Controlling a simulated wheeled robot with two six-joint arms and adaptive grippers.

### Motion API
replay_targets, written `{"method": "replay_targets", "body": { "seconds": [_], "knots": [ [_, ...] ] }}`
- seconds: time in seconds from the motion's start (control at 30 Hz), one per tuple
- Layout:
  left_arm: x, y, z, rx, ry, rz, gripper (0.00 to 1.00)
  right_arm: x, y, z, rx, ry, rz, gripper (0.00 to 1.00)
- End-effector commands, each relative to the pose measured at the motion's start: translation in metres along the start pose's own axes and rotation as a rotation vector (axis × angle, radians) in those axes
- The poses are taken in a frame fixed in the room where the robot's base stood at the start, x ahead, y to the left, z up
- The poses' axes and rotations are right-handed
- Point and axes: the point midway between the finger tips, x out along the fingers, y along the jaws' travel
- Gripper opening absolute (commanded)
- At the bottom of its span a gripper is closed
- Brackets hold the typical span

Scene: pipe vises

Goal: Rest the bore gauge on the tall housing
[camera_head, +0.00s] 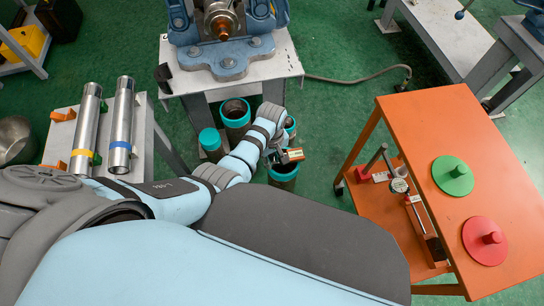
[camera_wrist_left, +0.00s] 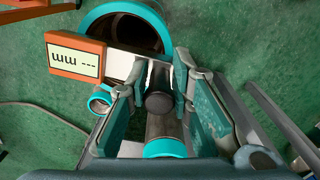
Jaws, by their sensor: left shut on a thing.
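The bore gauge (camera_head: 291,155) has an orange body with a pale screen; the screen is large in the left wrist view (camera_wrist_left: 75,58). Which is tallest is hard to tell. Contact between gauge and housing cannot be made out. My right gripper is out of view.
A blue pipe vise (camera_head: 229,64) stands on a bench at the back. Two metal pipes (camera_head: 121,125) lie on a stand at left. An orange cart (camera_head: 448,130) at right carries green (camera_head: 453,176) and red (camera_head: 485,240) discs. Green floor lies between.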

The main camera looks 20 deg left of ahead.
Motion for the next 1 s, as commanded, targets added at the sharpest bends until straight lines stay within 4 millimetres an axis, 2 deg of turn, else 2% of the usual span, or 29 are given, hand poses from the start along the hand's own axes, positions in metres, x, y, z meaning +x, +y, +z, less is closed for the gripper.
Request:
{"method": "replay_targets", "body": {
  "seconds": [0.4, 0.43, 0.57, 1.0],
  "knots": [
    [0.0049, 0.0005, -0.0005, 0.0, 0.001, 0.001, 0.0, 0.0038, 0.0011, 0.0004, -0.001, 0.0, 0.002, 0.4],
    [0.0047, 0.0005, -0.0005, 0.0, 0.001, 0.001, 0.24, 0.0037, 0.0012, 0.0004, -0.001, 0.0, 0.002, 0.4],
    [0.0045, 0.0004, -0.0004, 0.0, 0.001, 0.001, 0.44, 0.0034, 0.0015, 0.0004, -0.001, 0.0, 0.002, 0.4],
    [0.005, -0.0002, 0.0, 0.0, 0.0, 0.0, 0.44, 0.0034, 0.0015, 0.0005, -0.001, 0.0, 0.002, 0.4]
  ]
}}
